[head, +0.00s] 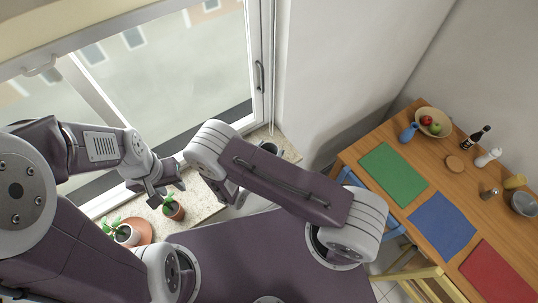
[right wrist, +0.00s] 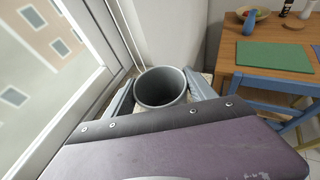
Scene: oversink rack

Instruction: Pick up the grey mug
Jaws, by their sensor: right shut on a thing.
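The grey mug (right wrist: 160,84) is upright between the two fingers of my right gripper (right wrist: 161,93) in the right wrist view, with its open top facing the camera. The right gripper is shut on it. In the head view a small part of the grey mug (head: 269,148) shows past my right arm, near the window corner. My right arm hides the right gripper there. My left gripper (head: 158,199) hangs over the sill near a potted plant. Its finger gap is not clear.
The window (head: 165,70) is close behind. A wooden table (head: 420,190) with coloured mats and a fruit bowl (head: 434,122) stands to the right.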

